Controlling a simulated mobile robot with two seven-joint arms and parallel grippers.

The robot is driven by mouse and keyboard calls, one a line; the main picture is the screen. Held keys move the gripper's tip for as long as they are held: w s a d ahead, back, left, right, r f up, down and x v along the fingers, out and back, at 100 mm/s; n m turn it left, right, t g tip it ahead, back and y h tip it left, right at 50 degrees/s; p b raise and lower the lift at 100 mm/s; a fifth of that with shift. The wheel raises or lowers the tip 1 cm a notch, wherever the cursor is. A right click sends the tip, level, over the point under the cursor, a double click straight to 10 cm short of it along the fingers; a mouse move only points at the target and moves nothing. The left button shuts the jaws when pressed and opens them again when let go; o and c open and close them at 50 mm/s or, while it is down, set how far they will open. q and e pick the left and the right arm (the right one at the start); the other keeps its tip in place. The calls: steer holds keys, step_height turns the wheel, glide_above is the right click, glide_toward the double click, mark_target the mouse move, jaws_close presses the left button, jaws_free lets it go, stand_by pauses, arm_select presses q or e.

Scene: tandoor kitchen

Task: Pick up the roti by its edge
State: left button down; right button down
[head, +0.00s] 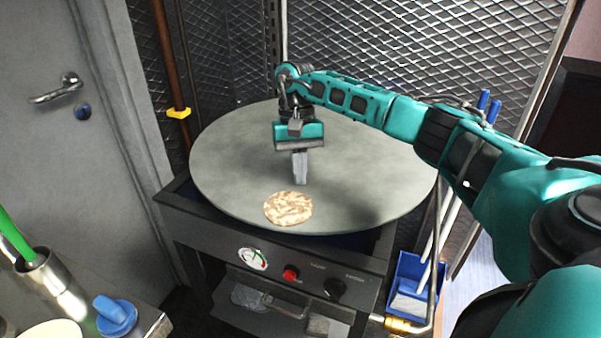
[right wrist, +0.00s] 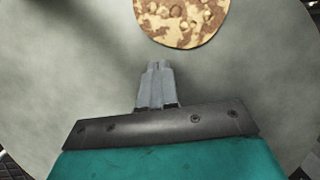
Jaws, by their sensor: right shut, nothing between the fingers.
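The roti (head: 288,208) is a round, pale flatbread with brown patches. It lies flat near the front edge of the large round grey griddle (head: 225,160). My right gripper (head: 300,183) points down over the griddle, just behind the roti, with its fingers together and nothing between them. In the right wrist view the roti (right wrist: 183,18) is at the top, cut off by the frame edge. The shut fingertips (right wrist: 158,64) of my right gripper show a little short of its edge, apart from it in the picture. My left gripper is not in view.
The griddle stands on a dark stove with a gauge (head: 252,259) and a red button (head: 290,273). A blue bin (head: 408,285) hangs at its right. Mesh panels (head: 400,50) stand behind. A counter with a steel cup (head: 45,275) is at left. Most of the griddle is bare.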

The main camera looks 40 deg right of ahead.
mark_target(304, 201)
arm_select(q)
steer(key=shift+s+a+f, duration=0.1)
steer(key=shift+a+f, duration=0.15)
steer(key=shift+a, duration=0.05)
arm_select(e)
steer(key=shift+s+a, duration=0.4)
steer(key=shift+s, duration=0.25)
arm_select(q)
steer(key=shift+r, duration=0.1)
arm_select(e)
steer(key=shift+s+a+p, duration=0.2)
steer(key=shift+s+a, duration=0.1)
steer(key=shift+s, duration=0.3)
steer(key=shift+s+a+p, duration=0.15)
steer(key=shift+s+a, duration=0.15)
steer(key=shift+s, duration=0.25)
steer(key=shift+s+a, duration=0.35)
steer(key=shift+s, duration=0.15)
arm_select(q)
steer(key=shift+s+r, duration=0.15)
arm_select(e)
steer(key=shift+r, duration=0.15)
